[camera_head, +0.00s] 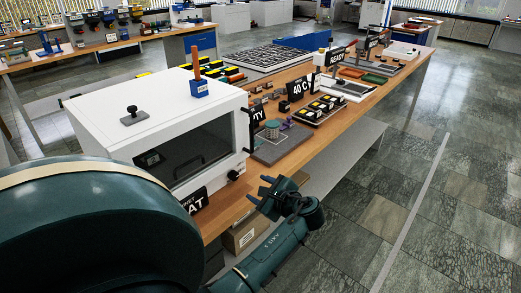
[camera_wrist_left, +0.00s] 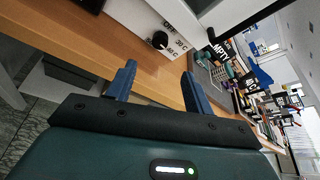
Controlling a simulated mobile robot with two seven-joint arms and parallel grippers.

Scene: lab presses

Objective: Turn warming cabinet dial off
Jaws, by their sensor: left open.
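The warming cabinet (camera_head: 160,82) is a white box with a dark glass front, standing on the wooden bench. Its black round dial (camera_head: 236,174) sits low at the right end of the front. In the left wrist view the dial (camera_wrist_left: 159,40) shows on a white panel with 30 C and 40 C printed beside it; its exact setting is too small to read. My left gripper (camera_head: 267,189) is open and empty, in front of the cabinet and to the right of the dial. Its two blue fingers (camera_wrist_left: 159,68) point toward the dial, apart from it. My right gripper is not in view.
A black sign (camera_head: 194,202) stands at the cabinet's front edge. A black handle (camera_head: 250,130) is on its right side. A grey plate with a green-topped item (camera_head: 272,130) lies farther along the bench. A cardboard box (camera_head: 245,234) is below. The floor on the right is clear.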

